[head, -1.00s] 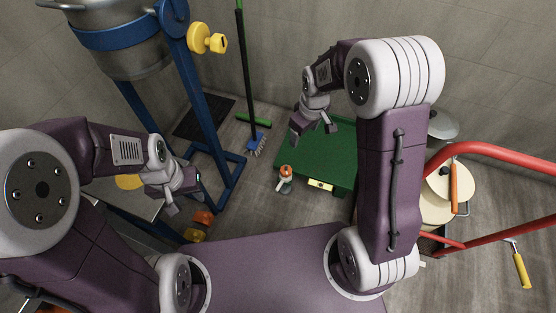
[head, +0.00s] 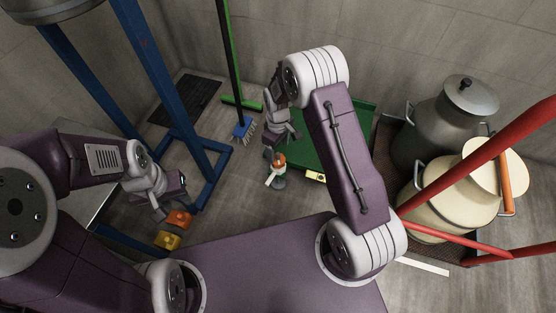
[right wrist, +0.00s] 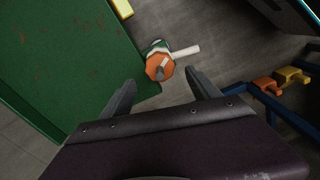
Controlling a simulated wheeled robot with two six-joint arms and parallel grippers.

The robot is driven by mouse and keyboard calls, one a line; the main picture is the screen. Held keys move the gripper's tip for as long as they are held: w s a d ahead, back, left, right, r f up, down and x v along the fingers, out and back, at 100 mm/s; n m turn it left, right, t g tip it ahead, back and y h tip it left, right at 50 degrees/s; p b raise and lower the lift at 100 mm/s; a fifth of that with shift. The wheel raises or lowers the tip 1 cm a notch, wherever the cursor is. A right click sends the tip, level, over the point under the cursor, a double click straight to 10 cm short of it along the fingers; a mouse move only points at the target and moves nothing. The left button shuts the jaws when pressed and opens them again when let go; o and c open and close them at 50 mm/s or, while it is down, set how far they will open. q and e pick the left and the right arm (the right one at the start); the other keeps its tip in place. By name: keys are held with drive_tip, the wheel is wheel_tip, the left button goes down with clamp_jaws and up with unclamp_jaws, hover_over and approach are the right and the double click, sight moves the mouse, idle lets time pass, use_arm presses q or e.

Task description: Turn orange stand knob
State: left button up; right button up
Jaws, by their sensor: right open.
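A small upright fitting with an octagonal orange top (head: 279,160) and a pale bar at its side stands beside the green platform. In the right wrist view, its orange top (right wrist: 160,67) shows a small grey piece on it. My right gripper (head: 282,146) is open and empty, above and close to this fitting. In its wrist view the fitting lies ahead, between the directions of the two fingertips (right wrist: 163,88), apart from them. An orange block (head: 179,218) and a yellow block (head: 167,240) sit low by the blue frame. My left gripper (head: 172,207) looks open and empty near them.
The green platform (head: 340,135) lies behind my right arm. A blue tank frame (head: 180,90) stands at left, with a broom (head: 243,128) beside it. Milk cans (head: 450,125) and red rails (head: 490,155) are at right. Some floor around the fitting is clear.

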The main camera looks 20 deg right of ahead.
sight(278, 159)
wheel_tip(278, 159, down, 7)
drive_tip(key=b, duration=0.4)
drive_tip(key=shift+r, duration=0.15)
use_arm(q)
wheel_tip(278, 159, down, 5)
drive_tip(key=shift+f, duration=0.15)
use_arm(e)
drive_tip(key=shift+r, duration=0.15)
drive_tip(key=c, duration=1.4)
drive_tip(key=shift+o, duration=0.2)
drive_tip(key=shift+r+m+p, duration=0.2)
drive_tip(key=shift+m+p, duration=0.1)
drive_tip(key=shift+p, duration=0.45)
drive_tip(key=m+p, duration=0.3)
drive_tip(key=p, duration=0.2)
drive_tip(key=shift+r, duration=0.1)
use_arm(q)
wheel_tip(278, 159, up, 9)
drive_tip(key=p, duration=0.2)
use_arm(e)
drive_tip(key=shift+f+m, duration=0.25)
drive_tip(key=shift+m, duration=1.35)
